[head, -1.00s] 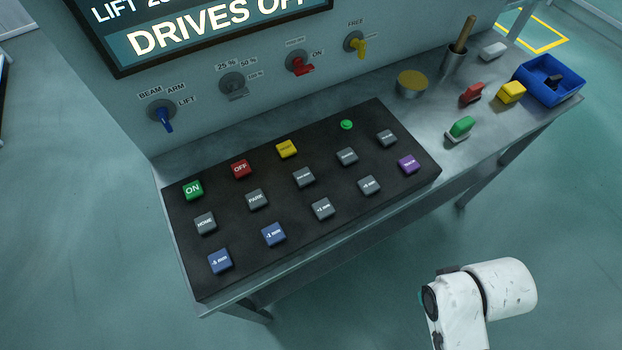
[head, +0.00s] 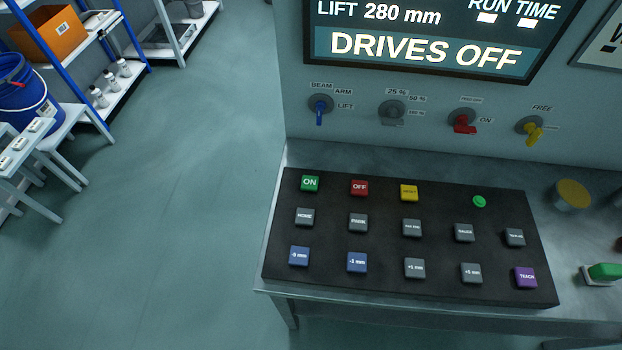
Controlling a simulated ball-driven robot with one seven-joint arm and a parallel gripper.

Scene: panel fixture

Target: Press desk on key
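The green ON key (head: 310,184) sits at the back left corner of the black key panel (head: 330,200) on the metal desk. The red OFF key (head: 359,188) is to its right, and the grey HOME key (head: 305,216) is in front of it. Nothing covers the ON key. The display (head: 440,45) above reads "LIFT 280 mm" and "DRIVES OFF". My gripper is not in view.
A yellow key (head: 409,193), blue keys (head: 357,262) and a purple TEACH key (head: 525,278) share the panel. Rotary switches (head: 320,104) line the wall behind. Shelving (head: 125,30) and a blue bucket (head: 25,90) stand at left. The floor between is clear.

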